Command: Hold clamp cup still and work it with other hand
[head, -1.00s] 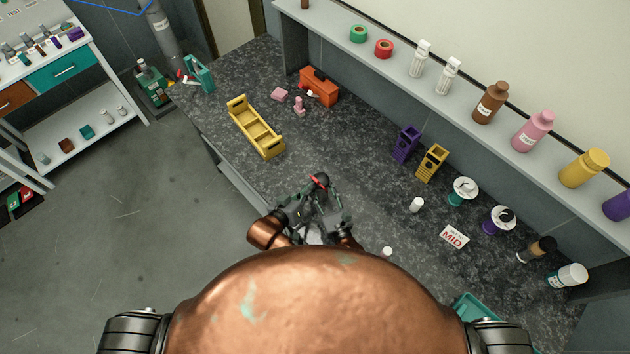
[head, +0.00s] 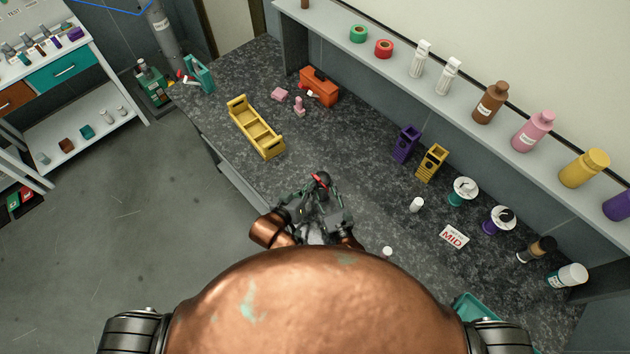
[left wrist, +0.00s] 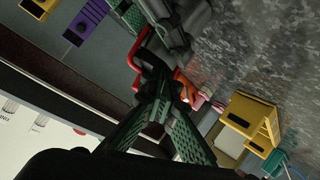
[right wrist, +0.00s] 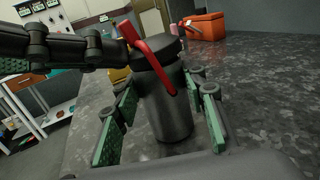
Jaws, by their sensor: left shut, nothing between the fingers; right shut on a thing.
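The clamp cup (right wrist: 165,105) is a dark grey cylinder with a dark lid and a red lever (right wrist: 150,55), upright in the right wrist view. My right gripper (right wrist: 168,120) has its green-padded fingers on both sides of the cup and is shut on it. My left gripper (left wrist: 165,72) is shut and empty, its fingertips beside the red lever (left wrist: 145,62) in the left wrist view. I cannot tell whether they touch it. In the head view the lever (head: 320,180) shows as a small red mark, and the grippers hide much of the cup.
A yellow tray (head: 257,128) and an orange box (head: 319,88) lie beyond the grippers. Purple (head: 406,144) and yellow (head: 432,162) holders stand to the right, with a white vial (head: 416,204) closer. The shelf (head: 450,105) runs along the back. The counter between tray and holders is clear.

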